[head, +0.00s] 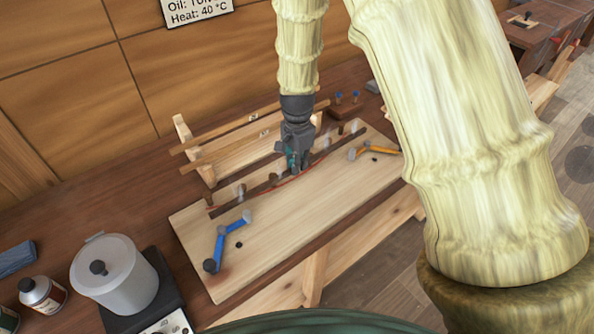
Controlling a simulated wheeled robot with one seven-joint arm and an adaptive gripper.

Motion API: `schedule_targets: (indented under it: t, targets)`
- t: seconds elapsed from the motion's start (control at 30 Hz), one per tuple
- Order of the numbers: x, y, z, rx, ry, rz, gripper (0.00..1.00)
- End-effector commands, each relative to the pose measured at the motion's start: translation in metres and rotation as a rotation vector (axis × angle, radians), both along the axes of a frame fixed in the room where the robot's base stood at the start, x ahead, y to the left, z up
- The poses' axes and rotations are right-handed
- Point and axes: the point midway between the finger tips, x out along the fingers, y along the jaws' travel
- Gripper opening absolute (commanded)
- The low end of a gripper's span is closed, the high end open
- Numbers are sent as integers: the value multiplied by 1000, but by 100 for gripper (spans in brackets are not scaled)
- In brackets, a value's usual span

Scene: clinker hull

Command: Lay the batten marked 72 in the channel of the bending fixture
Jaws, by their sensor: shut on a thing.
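The bending fixture is a pale wooden board (285,223) on the bench, with a row of short posts along its back part. A long, thin dark strip (226,207), apparently the batten, runs along these posts, with a reddish edge or line near its middle. My gripper (293,170) points down over the middle of this row and is shut on the strip. Its fingers hide the place of contact. No number 72 can be read. I cannot tell whether the strip lies in the channel or is just above it.
A wooden rack (207,172) with light battens stands behind the board. A blue clamp (221,246) and an orange clamp (381,151) lie on the board. A lidded pot (118,280) stands on a hotplate at front left, beside a can (42,295).

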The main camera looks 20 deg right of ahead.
Motion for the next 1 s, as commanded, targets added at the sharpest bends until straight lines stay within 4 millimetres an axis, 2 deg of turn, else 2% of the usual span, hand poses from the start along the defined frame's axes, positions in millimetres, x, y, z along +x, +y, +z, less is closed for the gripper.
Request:
schedule_targets:
  t: [0.17,0.5,0.93,0.97,1.0]
  targets:
    - [0,0,-7,0,0,-1,0]
    - [-1,-1,-40,1,0,-1,0]
    - [0,0,-45,0,0,0,0]
    - [0,0,-45,0,-1,0,16]
    - [0,0,-45,0,-1,0,23]
